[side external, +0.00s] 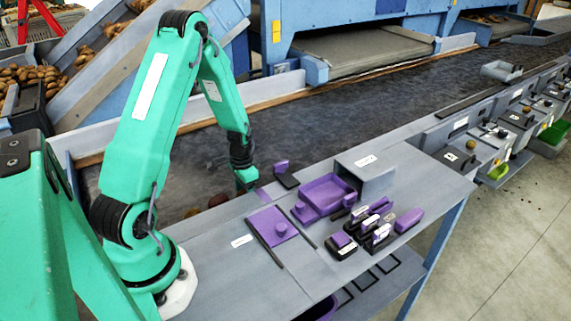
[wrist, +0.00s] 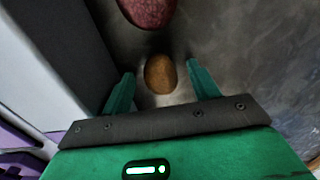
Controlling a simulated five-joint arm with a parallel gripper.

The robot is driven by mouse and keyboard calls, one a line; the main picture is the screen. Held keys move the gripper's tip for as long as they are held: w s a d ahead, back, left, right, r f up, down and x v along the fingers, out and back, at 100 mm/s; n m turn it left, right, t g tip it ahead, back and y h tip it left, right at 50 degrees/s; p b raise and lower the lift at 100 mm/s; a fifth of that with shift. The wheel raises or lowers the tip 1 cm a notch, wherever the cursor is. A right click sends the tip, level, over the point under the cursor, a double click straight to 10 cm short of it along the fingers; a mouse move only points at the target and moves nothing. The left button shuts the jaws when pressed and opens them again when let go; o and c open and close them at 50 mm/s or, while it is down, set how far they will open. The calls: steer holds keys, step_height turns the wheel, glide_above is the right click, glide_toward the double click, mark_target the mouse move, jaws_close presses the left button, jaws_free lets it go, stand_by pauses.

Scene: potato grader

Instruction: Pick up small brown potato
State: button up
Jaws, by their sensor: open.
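The small brown potato (wrist: 160,74) is oval and lies on the dark belt, between the two green fingers in the wrist view. My gripper (wrist: 161,70) is open, with one finger on each side of the potato and a gap visible on both sides. In the side external view my gripper (side external: 246,181) is low over the near edge of the belt. I cannot tell there which potato is the small brown one.
A larger reddish potato (wrist: 147,10) lies just beyond the brown one. Two potatoes show on the belt (side external: 218,200) left of my gripper. A pale rail runs along the left in the wrist view. Purple trays (side external: 325,190) and blocks stand on the grey bench.

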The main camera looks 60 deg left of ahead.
steer(key=shift+c, duration=0.3)
steer(key=c, duration=1)
steer(key=shift+r, duration=0.1)
steer(key=shift+r, duration=4.95)
steer(key=shift+r, duration=0.1)
